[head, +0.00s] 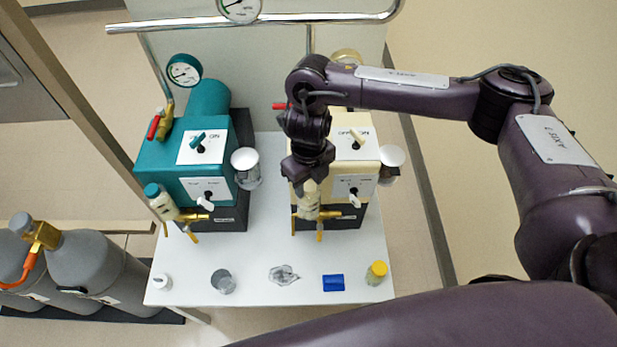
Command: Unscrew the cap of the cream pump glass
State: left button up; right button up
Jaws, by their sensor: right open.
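The cream pump (352,155) stands on the right half of the white table. Its small glass (308,203) hangs at the front left of the pump, above brass fittings, with a cream cap (310,186) on top. My right gripper (307,178) points down right over the cap, its jaws open and partly hiding it. I cannot tell whether the fingers touch the cap. The cap appears to sit on the glass. My left gripper is not in view.
A teal pump (192,157) with its own teal-capped glass (161,203) stands to the left. Along the table's front edge lie a white jar (162,281), a beaker (222,281), crumpled film (284,275), a blue block (333,283) and a yellow-capped vial (377,270).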

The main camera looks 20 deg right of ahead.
jog(key=m+p, duration=0.1)
jog(key=m, duration=0.1)
jog(key=m+p, duration=0.1)
jog(key=m, duration=0.1)
jog(key=shift+r+p, duration=0.3)
jog(key=m+p, duration=0.2)
jog(key=m, duration=0.2)
jog(key=m+p, duration=0.4)
jog(key=m, duration=0.1)
jog(key=shift+p, duration=0.3)
jog(key=shift+f+m+p, duration=0.1)
jog(key=shift+m+p, duration=0.4)
jog(key=shift+m, duration=0.3)
jog(key=shift+f, duration=0.15)
jog(key=shift+c, duration=0.3)
